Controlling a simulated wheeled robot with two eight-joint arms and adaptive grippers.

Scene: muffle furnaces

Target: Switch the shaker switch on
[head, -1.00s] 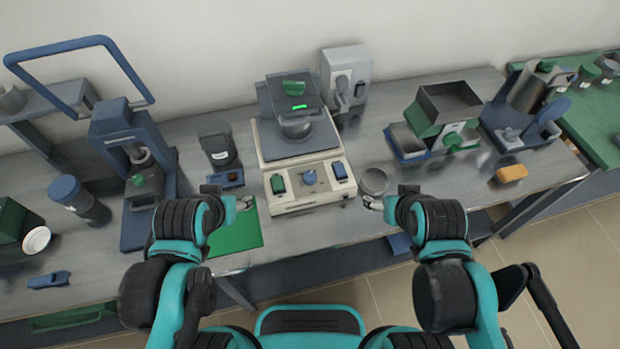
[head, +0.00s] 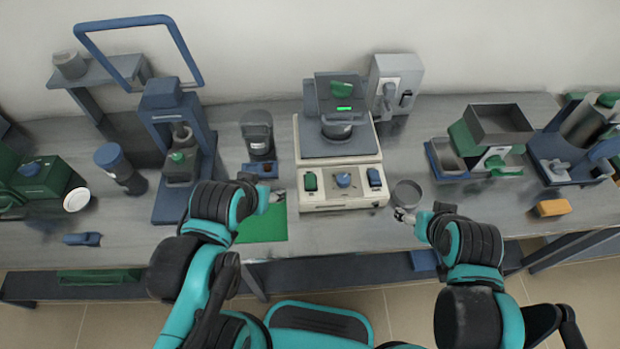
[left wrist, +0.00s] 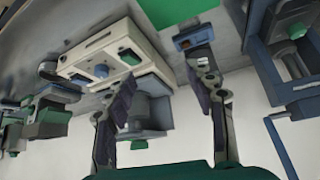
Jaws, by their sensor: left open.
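The shaker (head: 338,165) is a beige box with a grey top plate, in the middle of the bench. Its front panel has a green rocker switch (head: 310,181) on the left, a blue round knob (head: 343,180) in the middle and a blue rocker switch (head: 374,178) on the right. My left gripper (head: 277,195) is low in front of the panel, left of the green switch and apart from it. In the left wrist view the open fingers (left wrist: 166,72) are empty; the green switch (left wrist: 130,56) shows beyond one finger. My right gripper (head: 403,216) is beside a metal cup; its jaws are too small to judge.
The metal cup (head: 407,193) stands right of the shaker. A green mat (head: 262,224) lies under my left gripper, with a dark jar (head: 257,135) behind. A wall box (head: 395,84) stands behind the shaker. A blue-framed press (head: 180,150) is on the left.

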